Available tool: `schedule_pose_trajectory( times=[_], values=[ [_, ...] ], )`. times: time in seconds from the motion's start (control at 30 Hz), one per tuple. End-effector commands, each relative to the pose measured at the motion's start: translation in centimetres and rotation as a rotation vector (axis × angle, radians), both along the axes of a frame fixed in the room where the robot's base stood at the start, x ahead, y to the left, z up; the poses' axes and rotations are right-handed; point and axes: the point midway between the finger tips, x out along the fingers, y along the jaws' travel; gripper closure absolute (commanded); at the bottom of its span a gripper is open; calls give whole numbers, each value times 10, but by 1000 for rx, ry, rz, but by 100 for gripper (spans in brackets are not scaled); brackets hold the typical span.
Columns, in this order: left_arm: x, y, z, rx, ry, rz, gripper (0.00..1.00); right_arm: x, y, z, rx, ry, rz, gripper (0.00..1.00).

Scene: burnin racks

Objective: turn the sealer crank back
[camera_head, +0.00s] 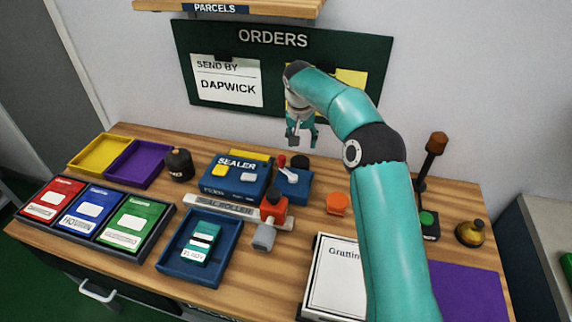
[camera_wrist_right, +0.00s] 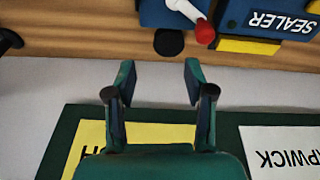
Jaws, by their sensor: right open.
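The sealer (camera_head: 232,181) is a blue box with yellow and white parts on the wooden bench, and it shows at the top right of the right wrist view (camera_wrist_right: 235,22). Beside it is a smaller blue block (camera_head: 296,190) carrying the crank, a white arm with a red knob (camera_head: 282,160). In the right wrist view the red knob (camera_wrist_right: 204,32) lies ahead of the fingers, slightly right. My right gripper (camera_head: 302,138) is open and empty, above and behind the crank, apart from it; its fingers also show in the wrist view (camera_wrist_right: 158,75). My left gripper is out of view.
A black round piece (camera_head: 300,162) sits behind the crank block. An orange piece (camera_head: 338,204) is to the right. The orders board (camera_head: 225,50) hangs close behind the gripper.

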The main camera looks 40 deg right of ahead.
Motion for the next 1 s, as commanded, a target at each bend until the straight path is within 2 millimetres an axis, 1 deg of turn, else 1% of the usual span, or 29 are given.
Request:
schedule_pose_trajectory(
  times=[0.03, 0.1, 0.2, 0.23, 0.3, 0.37, 0.47, 0.57, 0.67, 1.0],
  values=[
    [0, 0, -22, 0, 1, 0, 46, 1, 17, 8, -36, -35, 11, 46],
    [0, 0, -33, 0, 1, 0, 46, 1, 36, 26, -72, -64, 66, 46],
    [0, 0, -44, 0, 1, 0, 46, 2, 61, 51, -83, -116, 113, 46],
    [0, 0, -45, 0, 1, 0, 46, 3, 65, 57, -84, -129, 120, 46],
    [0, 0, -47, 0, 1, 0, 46, 5, 73, 64, -84, -147, 133, 46],
    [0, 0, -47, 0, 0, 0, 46, 7, 76, 63, -83, -149, 139, 46],
    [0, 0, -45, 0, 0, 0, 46, 9, 75, 57, -83, -148, 140, 46],
    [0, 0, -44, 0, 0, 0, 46, 13, 72, 45, -82, -147, 139, 46],
    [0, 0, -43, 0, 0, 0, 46, 19, 67, 27, -82, -144, 139, 46],
    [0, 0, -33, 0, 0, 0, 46, 41, 51, -40, -80, -144, 139, 46]
  ],
)
